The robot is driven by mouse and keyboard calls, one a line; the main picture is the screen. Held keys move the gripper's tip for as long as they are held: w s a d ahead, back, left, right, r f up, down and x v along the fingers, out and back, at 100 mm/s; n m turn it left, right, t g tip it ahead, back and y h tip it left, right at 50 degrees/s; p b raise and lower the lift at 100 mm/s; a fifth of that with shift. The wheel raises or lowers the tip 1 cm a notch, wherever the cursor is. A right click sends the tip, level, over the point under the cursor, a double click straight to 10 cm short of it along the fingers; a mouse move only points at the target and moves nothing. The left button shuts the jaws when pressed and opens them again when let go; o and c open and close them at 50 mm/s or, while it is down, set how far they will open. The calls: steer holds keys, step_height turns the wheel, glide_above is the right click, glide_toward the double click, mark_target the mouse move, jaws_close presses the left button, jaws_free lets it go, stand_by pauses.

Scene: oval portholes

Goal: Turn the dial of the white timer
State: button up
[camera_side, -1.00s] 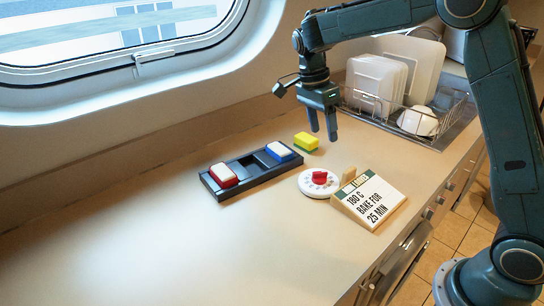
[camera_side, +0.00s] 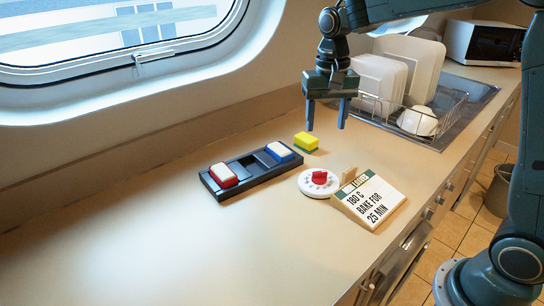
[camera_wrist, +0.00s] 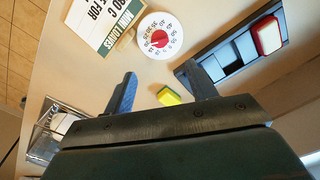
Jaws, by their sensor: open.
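The white timer (camera_side: 310,187) is a round disc lying flat on the counter, with a red dial knob (camera_side: 320,177) in its middle. In the wrist view the timer (camera_wrist: 172,31) shows a ring of printed numbers around the red knob (camera_wrist: 158,39). A recipe card (camera_side: 368,200) reading "180 C bake for 25 min" leans right beside it and also shows in the wrist view (camera_wrist: 105,22). My gripper (camera_side: 326,128) is open and empty, pointing down above the counter behind the timer. Its fingers are apart in the wrist view (camera_wrist: 162,87), clear of the timer.
A yellow and green sponge (camera_side: 306,142) lies behind the timer. A dark tray (camera_side: 232,187) with a red-and-white block (camera_side: 223,175) and a blue-and-white block (camera_side: 279,152) lies left. A dish rack (camera_side: 440,124) stands back right. The front left counter is clear.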

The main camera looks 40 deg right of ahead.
mark_target(320, 172)
steer(key=shift+f, duration=0.15)
step_height(320, 172, down, 14)
steer(key=shift+r, duration=0.25)
stand_by(0.4)
steer(key=c, duration=1)
